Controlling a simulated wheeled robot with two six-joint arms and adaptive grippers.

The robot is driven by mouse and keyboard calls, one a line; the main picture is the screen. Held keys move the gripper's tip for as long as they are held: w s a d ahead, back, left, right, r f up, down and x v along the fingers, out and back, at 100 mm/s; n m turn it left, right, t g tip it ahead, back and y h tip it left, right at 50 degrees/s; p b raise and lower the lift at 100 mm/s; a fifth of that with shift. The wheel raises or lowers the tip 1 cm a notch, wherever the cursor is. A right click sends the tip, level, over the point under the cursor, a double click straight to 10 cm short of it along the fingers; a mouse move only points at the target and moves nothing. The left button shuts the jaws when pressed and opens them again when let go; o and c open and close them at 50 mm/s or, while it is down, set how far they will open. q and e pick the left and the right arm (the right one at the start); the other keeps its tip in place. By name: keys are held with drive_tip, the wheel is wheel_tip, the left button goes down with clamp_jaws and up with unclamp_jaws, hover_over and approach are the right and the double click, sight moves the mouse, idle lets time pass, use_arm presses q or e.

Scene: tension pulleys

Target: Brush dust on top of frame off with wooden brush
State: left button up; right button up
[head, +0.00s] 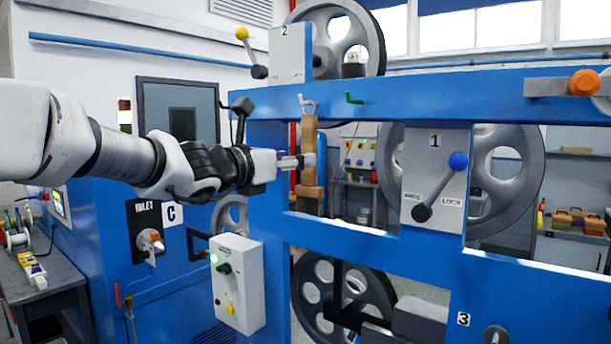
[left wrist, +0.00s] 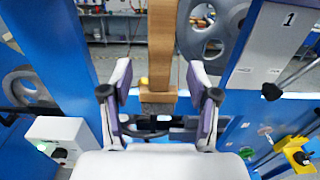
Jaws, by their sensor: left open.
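The wooden brush (head: 310,137) hangs upright from a hook on the blue frame (head: 450,92). In the left wrist view the brush's wooden handle (left wrist: 161,45) runs down the middle, with a wider block at its lower end. My left gripper (head: 305,161) reaches in level from the left at the brush. In the left wrist view its two fingers (left wrist: 160,78) are open, one on each side of the brush. I cannot tell whether either finger touches it. Dust on top of the frame cannot be made out. My right gripper is not in view.
An empty green hook (head: 353,97) sits right of the brush. A grey control box (head: 238,283) is mounted below my left arm. A blue-knobbed lever (head: 443,187) and large pulley wheels (head: 507,180) stand to the right. An orange knob (head: 584,83) projects near the top beam.

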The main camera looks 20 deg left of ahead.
use_arm(q)
drive_tip(key=b, duration=0.1)
drive_tip(key=p, duration=0.3)
hover_over(309, 185)
drive_tip(key=shift+w+a+r, duration=0.2)
drive_tip(key=shift+w+r, duration=0.1)
drive_tip(key=shift+w, duration=0.05)
drive_tip(key=shift+w+d+f, duration=0.1)
drive_tip(key=shift+w+f, duration=0.1)
drive_tip(key=shift+w, duration=0.15)
drive_tip(key=shift+s, duration=0.15)
drive_tip(key=shift+c, duration=1)
clamp_jaws()
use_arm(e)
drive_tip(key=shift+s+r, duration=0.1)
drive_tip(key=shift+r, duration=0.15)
